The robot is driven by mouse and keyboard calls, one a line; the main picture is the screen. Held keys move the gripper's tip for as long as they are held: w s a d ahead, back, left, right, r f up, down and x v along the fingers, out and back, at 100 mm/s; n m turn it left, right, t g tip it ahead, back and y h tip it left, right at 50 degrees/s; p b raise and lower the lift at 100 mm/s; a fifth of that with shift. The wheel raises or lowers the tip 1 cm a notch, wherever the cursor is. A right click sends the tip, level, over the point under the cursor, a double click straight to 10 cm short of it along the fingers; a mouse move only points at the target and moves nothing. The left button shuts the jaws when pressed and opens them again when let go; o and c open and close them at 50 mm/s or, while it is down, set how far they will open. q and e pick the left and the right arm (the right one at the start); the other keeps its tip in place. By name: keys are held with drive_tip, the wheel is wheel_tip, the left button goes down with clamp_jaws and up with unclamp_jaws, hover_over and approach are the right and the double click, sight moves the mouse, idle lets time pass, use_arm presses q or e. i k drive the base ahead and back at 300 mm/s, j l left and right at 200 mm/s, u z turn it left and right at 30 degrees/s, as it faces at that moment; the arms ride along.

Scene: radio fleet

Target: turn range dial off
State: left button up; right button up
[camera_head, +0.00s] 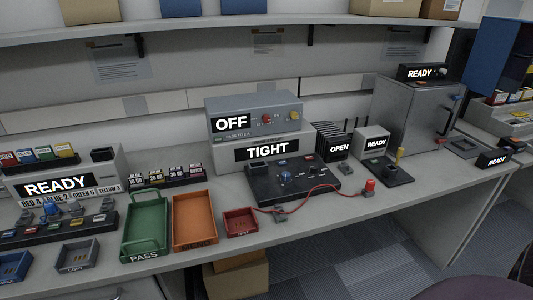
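I cannot tell for sure which knob is the range dial. A grey box at the middle of the bench (255,104) shows a lit OFF sign (231,124). It has a small red knob (267,119) and an orange knob (295,118) on its front. Below it a panel reads TIGHT (267,150). In front lies a black test panel (310,183) with a blue knob (286,178). The small markings around these knobs are too small to read. Neither of my grippers is in view.
A red cable (320,188) runs to a red-topped post (370,186). Green (163,211) and orange (211,218) trays and a small red tray (255,221) line the front. A grey cabinet (412,110) stands right. A shelf (250,22) overhangs the back.

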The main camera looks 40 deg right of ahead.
sight(314, 168)
drive_tip(key=z, duration=1.5)
